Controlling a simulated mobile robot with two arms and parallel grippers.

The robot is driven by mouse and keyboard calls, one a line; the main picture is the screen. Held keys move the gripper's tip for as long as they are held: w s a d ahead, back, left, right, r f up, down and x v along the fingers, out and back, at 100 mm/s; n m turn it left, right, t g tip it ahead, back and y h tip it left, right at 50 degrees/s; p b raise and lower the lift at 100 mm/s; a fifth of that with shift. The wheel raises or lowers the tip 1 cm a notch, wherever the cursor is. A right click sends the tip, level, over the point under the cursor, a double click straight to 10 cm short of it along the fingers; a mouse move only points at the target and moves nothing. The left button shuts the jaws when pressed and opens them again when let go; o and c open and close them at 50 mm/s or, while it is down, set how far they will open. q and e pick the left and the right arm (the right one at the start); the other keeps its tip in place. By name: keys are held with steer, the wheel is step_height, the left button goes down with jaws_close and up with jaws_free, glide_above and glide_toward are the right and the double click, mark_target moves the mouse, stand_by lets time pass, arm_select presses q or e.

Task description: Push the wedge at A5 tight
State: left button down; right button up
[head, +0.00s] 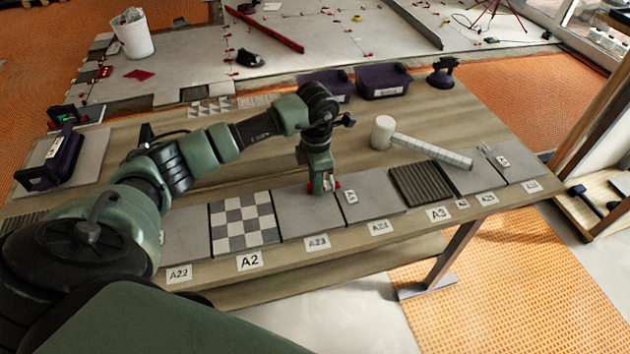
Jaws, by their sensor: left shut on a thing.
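My left gripper (324,188) points down over the joint between two grey tiles, behind the A23 label (317,242) and the A24 label (378,227). It is shut on a small red piece, which looks like a wedge (338,184). The fingers hide most of it, so I cannot tell how deep it sits. A small white card (351,196) lies on the tile just right of the gripper; its print is too small to read surely. I cannot make out a label reading A5. My right gripper is not in view.
A white mallet (382,130) with a long pale handle lies behind the tiles on the right. Dark bins (384,80) stand at the table's back edge. A checkered tile (243,224) lies left, a ribbed dark tile (421,184) right. The wooden tabletop behind the tiles has free room.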

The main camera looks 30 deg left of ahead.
arm_select(q)
steer(key=shift+w+d, duration=0.5)
steer(key=shift+w, duration=0.1)
stand_by(0.9)
steer(key=c, duration=1.2)
jaws_free()
steer(key=shift+c, duration=0.2)
steer(key=shift+b, duration=0.3)
step_height(320, 180, up, 8)
steer(key=shift+f+b, duration=0.1)
steer(key=shift+b, duration=0.2)
